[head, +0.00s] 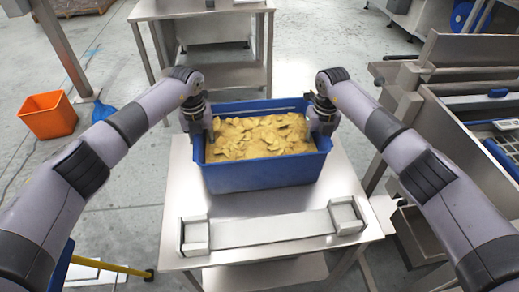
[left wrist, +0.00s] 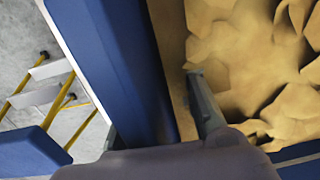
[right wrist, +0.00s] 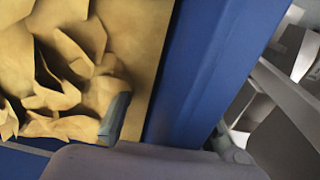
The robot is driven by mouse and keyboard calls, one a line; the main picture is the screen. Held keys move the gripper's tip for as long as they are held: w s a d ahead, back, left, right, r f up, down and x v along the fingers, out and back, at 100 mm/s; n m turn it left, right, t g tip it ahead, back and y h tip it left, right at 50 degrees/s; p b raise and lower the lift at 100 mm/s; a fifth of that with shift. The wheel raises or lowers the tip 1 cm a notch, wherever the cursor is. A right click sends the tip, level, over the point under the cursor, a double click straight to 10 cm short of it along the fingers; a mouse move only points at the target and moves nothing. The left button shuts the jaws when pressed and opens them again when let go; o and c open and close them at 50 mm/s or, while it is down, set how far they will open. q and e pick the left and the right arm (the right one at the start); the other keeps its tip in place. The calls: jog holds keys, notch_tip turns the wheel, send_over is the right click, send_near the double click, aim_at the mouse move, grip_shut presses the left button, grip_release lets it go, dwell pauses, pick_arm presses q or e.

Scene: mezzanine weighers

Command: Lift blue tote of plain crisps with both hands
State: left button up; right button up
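The blue tote (head: 262,178) stands on a steel table and is filled with pale yellow crisps (head: 258,136). My left gripper (head: 201,132) is at the tote's left rim, pointing down. In the left wrist view, one finger (left wrist: 205,105) is inside over the crisps, and the blue wall (left wrist: 118,65) lies between it and the outer side. My right gripper (head: 319,124) is at the right rim. In the right wrist view, one finger (right wrist: 115,117) is inside, beside the wall (right wrist: 218,60). Both grippers look open astride the walls, with small gaps inside; the outer fingers are mostly hidden.
A low steel fixture (head: 270,230) lies on the table (head: 345,180) in front of the tote. Another steel table (head: 222,74) stands behind. Machinery (head: 470,85) is close on the right. An orange bin (head: 48,115) and a yellow-framed object (head: 105,266) are on the left floor.

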pick_arm(q)
grip_shut()
pick_arm(e)
grip_shut()
pick_arm(q)
jog(key=shift+r, duration=0.1)
pick_arm(e)
jog(key=shift+r, duration=0.1)
dwell(0.4)
